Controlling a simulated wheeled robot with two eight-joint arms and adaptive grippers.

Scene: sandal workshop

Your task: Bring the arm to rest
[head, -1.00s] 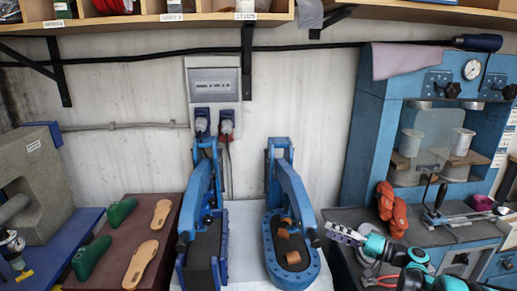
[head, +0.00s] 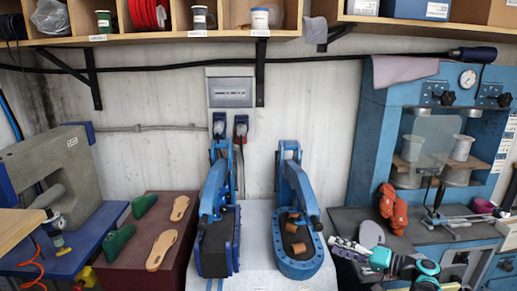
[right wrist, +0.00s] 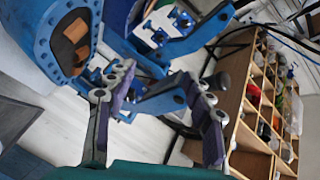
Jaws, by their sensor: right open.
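My right gripper (head: 342,246) is at the lower right in the head view, just right of the blue press with the rounded base (head: 297,268). In the right wrist view its two fingers (right wrist: 156,82) stand well apart with nothing between them. The rounded base carries brown strap pieces (head: 297,238), which also show in the right wrist view (right wrist: 75,35). A second blue press with a dark block (head: 215,250) stands to its left. My left gripper is not in view.
A brown board at left holds green shoe lasts (head: 118,242) and tan soles (head: 162,250). A large blue machine (head: 375,120) stands at right, with an orange-red glove (head: 393,207) on the dark bench before it. A loaded shelf (head: 120,38) runs along the top.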

